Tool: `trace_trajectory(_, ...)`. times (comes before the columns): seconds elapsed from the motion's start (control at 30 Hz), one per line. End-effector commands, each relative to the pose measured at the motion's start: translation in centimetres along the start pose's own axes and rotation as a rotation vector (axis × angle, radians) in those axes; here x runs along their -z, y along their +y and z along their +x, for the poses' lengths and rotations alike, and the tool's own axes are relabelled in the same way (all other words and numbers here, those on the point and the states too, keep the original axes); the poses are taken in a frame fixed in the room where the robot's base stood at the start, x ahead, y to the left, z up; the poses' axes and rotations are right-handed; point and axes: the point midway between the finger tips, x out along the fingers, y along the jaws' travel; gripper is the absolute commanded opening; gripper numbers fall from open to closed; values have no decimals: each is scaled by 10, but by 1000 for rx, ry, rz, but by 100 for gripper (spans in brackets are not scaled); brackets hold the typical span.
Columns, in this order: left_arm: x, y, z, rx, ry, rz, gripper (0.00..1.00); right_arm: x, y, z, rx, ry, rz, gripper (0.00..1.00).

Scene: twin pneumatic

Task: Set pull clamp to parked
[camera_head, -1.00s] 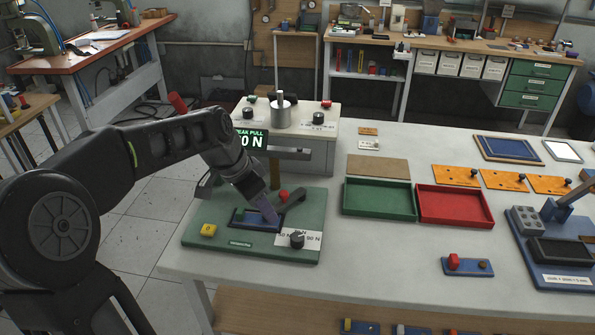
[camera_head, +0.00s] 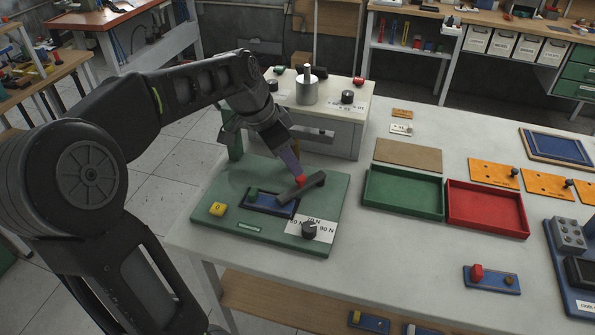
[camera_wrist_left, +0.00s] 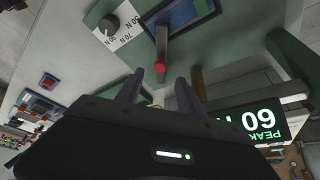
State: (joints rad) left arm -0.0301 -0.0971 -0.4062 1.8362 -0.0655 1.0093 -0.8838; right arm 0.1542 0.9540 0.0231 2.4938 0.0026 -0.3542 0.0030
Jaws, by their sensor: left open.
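The pull clamp is a dark grey lever (camera_head: 308,187) with a red knob (camera_head: 299,180), on the green fixture base (camera_head: 185,205) beside a blue-framed nest (camera_head: 262,206). In the head view the lever lies slantwise near the nest's right end. My left gripper (camera_head: 291,166) is open, just behind and above the knob. In the left wrist view the red knob (camera_wrist_left: 160,67) lies ahead of the gap between the two fingers (camera_wrist_left: 158,88), with nothing between them. I cannot tell if a finger touches the knob. My right gripper is not in view.
The base carries a yellow button (camera_head: 217,209) and a black dial (camera_head: 309,230) with force labels. A display (camera_wrist_left: 262,122) reading 60 N and a grey tester box (camera_head: 345,135) stand behind. Green (camera_head: 370,205) and red (camera_head: 455,219) trays lie to the right.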

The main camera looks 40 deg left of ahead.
Motion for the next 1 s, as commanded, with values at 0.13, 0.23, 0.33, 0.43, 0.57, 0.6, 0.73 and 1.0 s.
trace_trajectory(0.13, 0, 1, 24, -4, -4, -1, 45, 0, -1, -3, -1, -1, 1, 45)
trace_trajectory(0.23, 0, 1, 40, -3, -4, 0, 45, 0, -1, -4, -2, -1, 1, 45)
trace_trajectory(0.33, 0, 1, 51, -3, -2, -1, 45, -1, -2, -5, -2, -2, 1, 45)
trace_trajectory(0.43, 0, 0, 58, -1, -2, -1, 45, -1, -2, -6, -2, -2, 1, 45)
trace_trajectory(0.57, 0, 0, 60, 0, -1, -1, 45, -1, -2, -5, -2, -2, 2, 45)
trace_trajectory(0.6, 0, 0, 59, 0, -1, -1, 45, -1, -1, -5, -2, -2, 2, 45)
trace_trajectory(0.73, 0, 0, 59, 0, 0, -1, 43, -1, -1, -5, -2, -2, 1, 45)
trace_trajectory(1.0, 0, 0, 59, 0, 0, -1, 21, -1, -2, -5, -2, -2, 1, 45)
